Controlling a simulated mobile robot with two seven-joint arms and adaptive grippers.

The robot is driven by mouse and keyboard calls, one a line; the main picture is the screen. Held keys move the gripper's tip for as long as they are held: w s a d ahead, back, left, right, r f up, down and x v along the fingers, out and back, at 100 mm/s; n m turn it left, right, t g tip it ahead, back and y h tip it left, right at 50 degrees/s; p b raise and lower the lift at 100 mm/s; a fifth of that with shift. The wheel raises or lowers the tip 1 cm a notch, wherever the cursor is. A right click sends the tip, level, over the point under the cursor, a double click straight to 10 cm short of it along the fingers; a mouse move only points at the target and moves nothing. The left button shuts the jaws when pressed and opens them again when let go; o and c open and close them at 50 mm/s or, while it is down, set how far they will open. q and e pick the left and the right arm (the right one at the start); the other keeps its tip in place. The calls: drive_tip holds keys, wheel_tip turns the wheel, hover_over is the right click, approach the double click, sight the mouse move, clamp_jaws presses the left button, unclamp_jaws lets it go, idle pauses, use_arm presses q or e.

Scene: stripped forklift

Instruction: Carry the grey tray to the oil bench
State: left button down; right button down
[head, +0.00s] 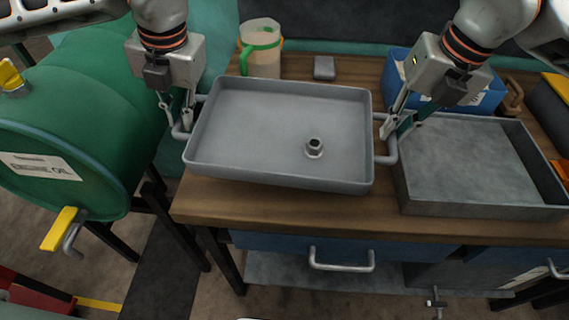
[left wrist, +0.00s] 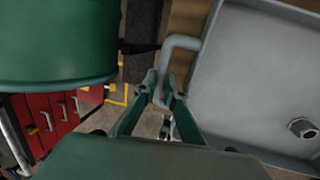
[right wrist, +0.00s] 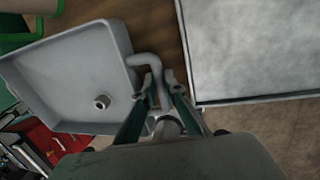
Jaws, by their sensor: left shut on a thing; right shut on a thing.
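The grey tray (head: 265,125) is over the left part of the wooden oil bench (head: 215,208) in the head view. A small metal nut-like piece (head: 314,148) lies inside it. My left gripper (head: 182,128) is shut on the tray's left handle, which shows between the fingers in the left wrist view (left wrist: 164,98). My right gripper (head: 393,128) is shut on the right handle, also seen in the right wrist view (right wrist: 156,100). The tray looks roughly level. I cannot tell whether its underside touches the bench top.
A second, darker metal tray (head: 470,160) stands close on the right. Behind are a jug with a green handle (head: 260,50), a small grey block (head: 324,67) and a blue bin (head: 485,98). A green engine oil drum (head: 70,130) with a yellow-handled tap (head: 62,228) is at the left.

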use_arm(q)
drive_tip(key=shift+f, duration=0.1)
